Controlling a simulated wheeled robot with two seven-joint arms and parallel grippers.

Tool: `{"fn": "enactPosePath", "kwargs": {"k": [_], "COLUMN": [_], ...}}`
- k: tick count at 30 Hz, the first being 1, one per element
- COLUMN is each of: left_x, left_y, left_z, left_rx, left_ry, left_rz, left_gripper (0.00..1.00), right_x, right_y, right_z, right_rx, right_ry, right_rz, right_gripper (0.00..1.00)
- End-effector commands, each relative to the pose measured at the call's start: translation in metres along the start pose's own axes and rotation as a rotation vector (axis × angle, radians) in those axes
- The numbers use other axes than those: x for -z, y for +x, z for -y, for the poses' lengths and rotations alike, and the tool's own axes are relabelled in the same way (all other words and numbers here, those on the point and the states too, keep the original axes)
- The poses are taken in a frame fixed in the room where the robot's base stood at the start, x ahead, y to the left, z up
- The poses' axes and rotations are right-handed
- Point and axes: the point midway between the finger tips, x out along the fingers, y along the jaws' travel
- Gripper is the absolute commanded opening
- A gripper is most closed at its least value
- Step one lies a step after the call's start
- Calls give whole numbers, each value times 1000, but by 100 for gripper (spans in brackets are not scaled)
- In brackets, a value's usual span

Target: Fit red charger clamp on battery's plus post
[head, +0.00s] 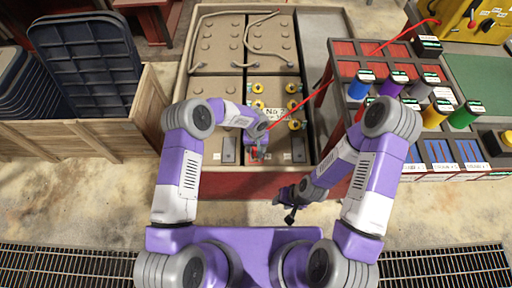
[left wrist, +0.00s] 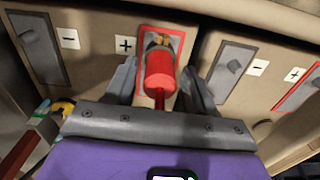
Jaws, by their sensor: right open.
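The red charger clamp (left wrist: 160,72) is over the plus post, its brassy jaws (left wrist: 157,40) at the red-bordered terminal plate (left wrist: 177,42) beside the "+" label. I cannot tell if they grip the post, which is hidden. My left gripper (left wrist: 160,75) has one finger on each side of the clamp, with narrow gaps showing. In the head view the left gripper (head: 255,155) is over the near end of the battery (head: 281,146), by the clamp (head: 254,152). My right gripper (head: 290,212) is open and empty in front of the red tray edge.
A red cable (head: 330,85) runs from the clamp area to the yellow charger (head: 470,18) at upper right. Minus terminals (left wrist: 233,66) sit either side. A rack with coloured cans (head: 390,86) stands right; a wooden crate (head: 120,135) stands left.

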Motion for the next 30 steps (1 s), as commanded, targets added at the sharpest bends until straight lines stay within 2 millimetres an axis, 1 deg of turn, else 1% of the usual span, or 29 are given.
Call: {"fn": "enactPosePath", "kwargs": {"k": [1,2,8,11,14,18,22,27,30], "left_x": [0,0,-1,0,0,1,0,0,0], "left_y": [0,0,1,-2,-14,-40,-60,-74,-76], "left_z": [0,0,0,0,0,0,0,0,0], "left_rx": [0,0,1,1,1,1,1,1,0], "left_ry": [0,0,0,0,1,1,1,0,0], "left_rz": [0,0,2,1,-1,-2,-2,-1,0], "left_gripper": [62,64,64,64,64,64,64,64,64], "right_x": [0,0,0,0,0,-1,-1,-1,-1], "right_y": [0,0,0,-1,-6,-15,-21,-25,-25], "right_z": [0,0,0,0,2,6,8,9,10], "right_rx": [0,0,0,0,0,0,0,0,0], "right_ry": [0,0,0,0,0,0,0,0,0], "right_rz": [0,0,0,0,0,0,0,0,0], "right_gripper": [43,43,43,43,43,43,43,43,43]}}
